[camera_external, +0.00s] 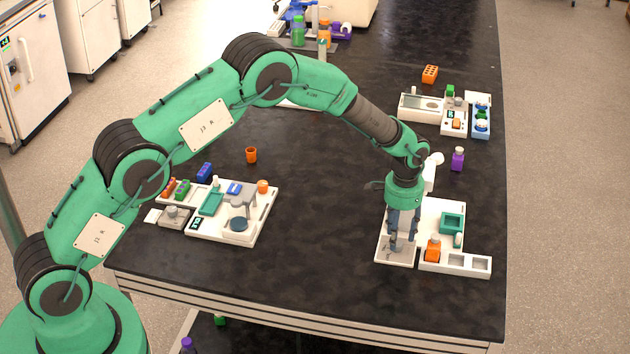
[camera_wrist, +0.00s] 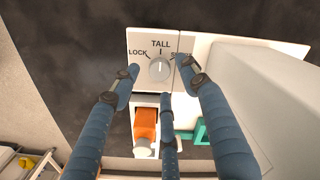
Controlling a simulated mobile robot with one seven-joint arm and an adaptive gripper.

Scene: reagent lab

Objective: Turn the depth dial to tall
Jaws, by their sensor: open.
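The depth dial (camera_wrist: 159,68) is a round grey knob on a white panel (camera_wrist: 140,45) marked LOCK at left, TALL at top and a partly hidden word starting with S at right. I cannot tell for sure which mark the knob points to. My gripper (camera_wrist: 162,88) has its blue-grey fingers open around the dial, left, right and below it in the wrist view. I cannot tell whether any finger touches the knob. In the external view my gripper (camera_external: 403,240) points down over the white panel (camera_external: 385,258) at the table's front right.
An orange block (camera_wrist: 146,124) stands close to the panel. A teal tray (camera_external: 452,223) and a white holder (camera_external: 455,262) are beside it. A purple bottle (camera_external: 457,159) stands behind. Another white station (camera_external: 262,215) is at left; the black table (camera_external: 320,230) between is clear.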

